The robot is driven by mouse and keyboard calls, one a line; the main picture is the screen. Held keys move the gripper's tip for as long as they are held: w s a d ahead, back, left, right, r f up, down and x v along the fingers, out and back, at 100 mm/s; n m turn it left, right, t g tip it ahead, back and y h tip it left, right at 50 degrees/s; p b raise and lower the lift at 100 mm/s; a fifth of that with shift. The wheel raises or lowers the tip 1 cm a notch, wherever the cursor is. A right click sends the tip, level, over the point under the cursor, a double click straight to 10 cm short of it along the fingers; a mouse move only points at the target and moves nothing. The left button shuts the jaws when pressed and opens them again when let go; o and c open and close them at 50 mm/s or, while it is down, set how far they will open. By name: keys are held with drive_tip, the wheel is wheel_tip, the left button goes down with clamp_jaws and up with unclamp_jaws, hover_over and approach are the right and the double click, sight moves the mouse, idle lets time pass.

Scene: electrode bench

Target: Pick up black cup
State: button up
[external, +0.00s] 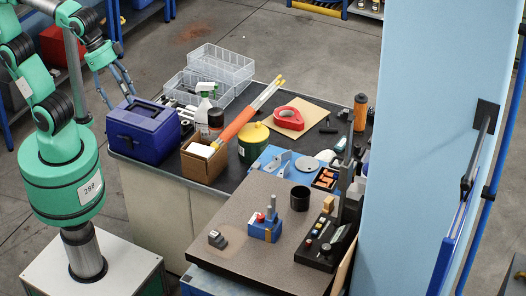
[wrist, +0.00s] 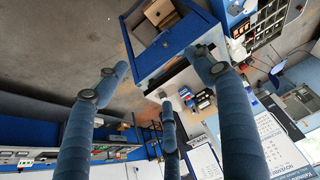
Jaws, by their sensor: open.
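The black cup (external: 300,199) stands upright on the speckled grey worktop (external: 222,268) in the external view, right of a small blue block with posts (external: 265,227). It does not show in the wrist view. My gripper (external: 120,102) is at the upper left of the external view, near the blue toolbox and far from the cup. Its three blue fingers are spread open with nothing between them.
A blue toolbox (external: 140,136), a cardboard box with long tubes (external: 204,164), a yellow-green can (external: 252,145) and clear bins (external: 222,62) crowd the dark bench. A black device with buttons (external: 325,242) stands right of the cup. A light-blue wall (external: 425,130) rises at the right.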

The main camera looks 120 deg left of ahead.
drive_tip(key=w+a+r+n+p, duration=0.1)
drive_tip(key=w+p, duration=0.1)
drive_tip(key=w, duration=0.8)
drive_tip(key=w+a+r+n+g+y+p, duration=0.1)
drive_tip(key=w+r+p, duration=0.1)
drive_tip(key=w, duration=0.8)
drive_tip(key=w+a+r+n+p, duration=0.1)
drive_tip(key=w+p, duration=0.2)
drive_tip(key=w, duration=0.7)
drive_tip(key=w+f+n+p, duration=0.1)
drive_tip(key=w+f+p, duration=0.1)
drive_tip(key=w+f, duration=0.3)
drive_tip(key=w+a+f+n+y+p, duration=0.1)
drive_tip(key=w+f, duration=0.3)
drive_tip(key=w, duration=0.7)
drive_tip(key=w+f+n+p, duration=0.1)
drive_tip(key=w+f+p, duration=0.2)
drive_tip(key=w+f, duration=0.2)
drive_tip(key=w, duration=0.3)
drive_tip(key=shift+a+f+g, duration=0.3)
drive_tip(key=shift+f, duration=0.05)
drive_tip(key=shift+f, duration=0.1)
approach(301, 194)
drive_tip(key=shift+w+d+f+p, duration=0.25)
drive_tip(key=shift+w+d+f, duration=0.25)
drive_tip(key=shift+w, duration=0.2)
drive_tip(key=shift+w+d+f+p, duration=0.2)
drive_tip(key=shift+w+d+f, duration=0.25)
drive_tip(key=shift+w+d, duration=0.15)
drive_tip(key=shift+a, duration=0.1)
